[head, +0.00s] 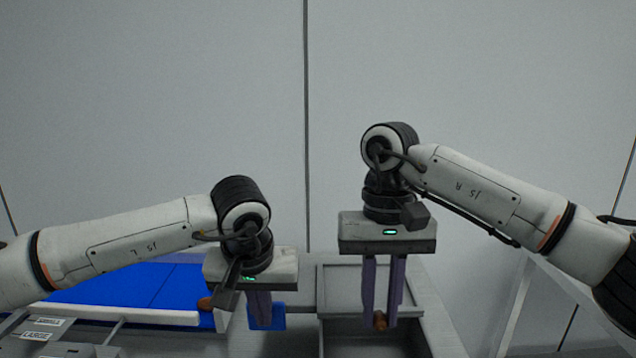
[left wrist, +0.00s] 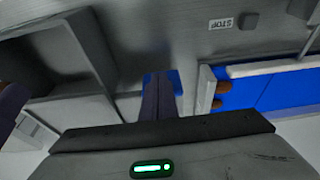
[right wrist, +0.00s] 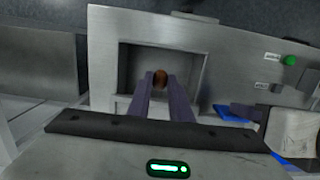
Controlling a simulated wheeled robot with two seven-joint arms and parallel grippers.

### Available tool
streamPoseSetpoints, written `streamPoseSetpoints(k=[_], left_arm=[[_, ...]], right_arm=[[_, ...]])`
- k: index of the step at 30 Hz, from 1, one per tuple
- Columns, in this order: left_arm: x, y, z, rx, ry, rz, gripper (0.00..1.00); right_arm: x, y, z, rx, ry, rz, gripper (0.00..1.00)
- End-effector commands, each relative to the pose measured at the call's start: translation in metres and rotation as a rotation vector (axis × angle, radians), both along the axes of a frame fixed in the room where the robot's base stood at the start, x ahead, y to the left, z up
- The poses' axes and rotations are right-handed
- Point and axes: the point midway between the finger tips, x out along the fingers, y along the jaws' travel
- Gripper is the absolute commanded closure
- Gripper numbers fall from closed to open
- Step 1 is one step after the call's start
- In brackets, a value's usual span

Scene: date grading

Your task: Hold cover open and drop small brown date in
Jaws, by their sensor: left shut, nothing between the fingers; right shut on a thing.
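A small brown date (head: 380,321) is between the fingertips of my right gripper (head: 381,318), which points down. In the right wrist view the date (right wrist: 160,78) shows against a square recess in a grey metal box (right wrist: 195,75). My left gripper (head: 260,318) is shut and empty, left of the box. Its fingers overlap a blue tab (head: 279,316); I cannot tell whether they touch it. A grey panel (head: 340,284) stands behind the opening; whether it is the cover is unclear. The left wrist view shows the shut fingers (left wrist: 160,95) beside the box.
A blue surface (head: 130,286) with a white rim lies at the left. Brown dates (left wrist: 222,87) sit near its edge in the left wrist view. A green button (right wrist: 290,60) is on the metal top. Labelled grey compartments (head: 45,335) are at the front left.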

Motion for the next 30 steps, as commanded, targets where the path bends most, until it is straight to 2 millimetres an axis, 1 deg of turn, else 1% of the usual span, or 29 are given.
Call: streamPoseSetpoints(k=[1, 6, 15, 16, 19, 25, 26, 28, 29, 30], left_arm=[[0.001, 0.000, 0.001, -0.002, -0.004, 0.000, 1.00], [0.001, 0.000, 0.001, -0.002, -0.003, 0.000, 1.00], [0.001, 0.000, 0.000, -0.002, -0.003, 0.000, 1.00], [0.001, 0.000, 0.000, -0.001, -0.003, 0.001, 1.00], [0.001, 0.000, 0.000, -0.001, -0.003, 0.001, 1.00], [0.001, 0.000, 0.000, -0.001, -0.003, 0.001, 1.00], [0.001, 0.000, 0.000, -0.001, -0.003, 0.001, 1.00], [0.001, 0.000, 0.000, -0.001, -0.003, 0.001, 1.00], [0.001, 0.000, 0.000, -0.001, -0.003, 0.001, 1.00], [0.001, 0.000, 0.000, -0.001, -0.003, 0.001, 1.00]], right_arm=[[0.000, -0.001, -0.008, -0.002, 0.002, 0.000, 0.92], [0.000, 0.000, -0.021, -0.001, 0.000, 0.000, 0.92], [0.000, 0.000, -0.023, 0.000, 0.000, 0.000, 0.92], [0.000, 0.000, -0.023, 0.000, 0.000, 0.000, 0.76], [0.000, 0.000, -0.023, 0.000, 0.000, 0.000, 0.60], [0.000, 0.000, -0.023, 0.000, -0.001, 0.000, 0.60], [0.000, 0.000, -0.023, 0.000, -0.001, 0.000, 0.56], [0.000, 0.000, -0.023, 0.000, -0.001, 0.000, 0.44], [0.000, 0.000, -0.023, 0.000, -0.001, 0.000, 0.41], [0.000, 0.000, -0.023, 0.000, -0.001, 0.000, 0.41]])
